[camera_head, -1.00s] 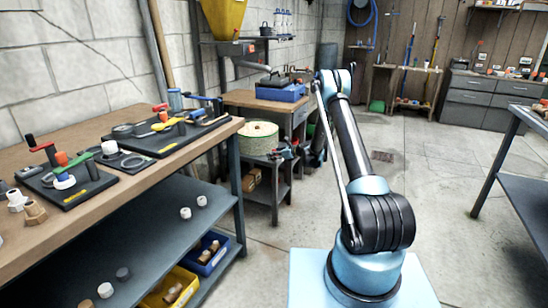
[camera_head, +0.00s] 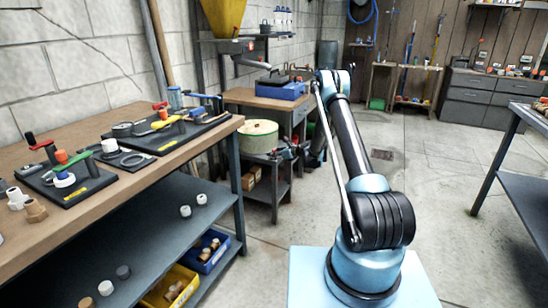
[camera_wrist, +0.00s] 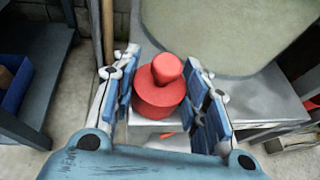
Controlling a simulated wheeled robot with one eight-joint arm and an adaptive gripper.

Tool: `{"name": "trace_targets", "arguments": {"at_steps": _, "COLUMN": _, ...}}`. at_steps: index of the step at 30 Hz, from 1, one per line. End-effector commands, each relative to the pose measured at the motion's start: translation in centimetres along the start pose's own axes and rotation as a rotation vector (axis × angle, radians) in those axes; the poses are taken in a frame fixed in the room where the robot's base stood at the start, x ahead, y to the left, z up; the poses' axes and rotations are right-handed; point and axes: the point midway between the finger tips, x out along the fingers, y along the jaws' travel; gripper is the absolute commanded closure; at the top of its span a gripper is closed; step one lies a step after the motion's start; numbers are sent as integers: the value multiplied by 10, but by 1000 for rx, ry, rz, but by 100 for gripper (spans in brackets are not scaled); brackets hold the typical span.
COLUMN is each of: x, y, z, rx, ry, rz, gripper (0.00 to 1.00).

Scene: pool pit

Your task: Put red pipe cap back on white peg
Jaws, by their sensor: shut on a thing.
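In the wrist view the red pipe cap (camera_wrist: 158,95), a wide round piece with a narrower knob, sits between the blue-padded fingers of my gripper (camera_wrist: 159,60). My gripper is shut on it. In the head view the gripper and the held cap are hidden or too small to make out. No peg is clear in the wrist view.
A black board (camera_head: 98,185) and a second one (camera_head: 160,147) carry fittings and handles on the left bench. The shelf below holds loose caps, a yellow bin (camera_head: 170,287) and a blue bin (camera_head: 212,259). A round drum (camera_head: 258,137) stands farther back. Open floor lies to the right.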

Motion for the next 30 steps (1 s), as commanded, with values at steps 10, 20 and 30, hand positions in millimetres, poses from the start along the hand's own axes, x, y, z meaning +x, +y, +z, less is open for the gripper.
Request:
{"name": "trace_targets", "arguments": {"at_steps": 10, "x": -3, "y": 0, "z": 7, "rx": 0, "ry": 0, "rz": 0, "gripper": 83}}
{"name": "trace_targets", "arguments": {"at_steps": 20, "x": -6, "y": 0, "z": 14, "rx": 0, "ry": 0, "rz": 0, "gripper": 83}}
{"name": "trace_targets", "arguments": {"at_steps": 30, "x": -6, "y": 0, "z": 15, "rx": 0, "ry": 0, "rz": 0, "gripper": 83}}
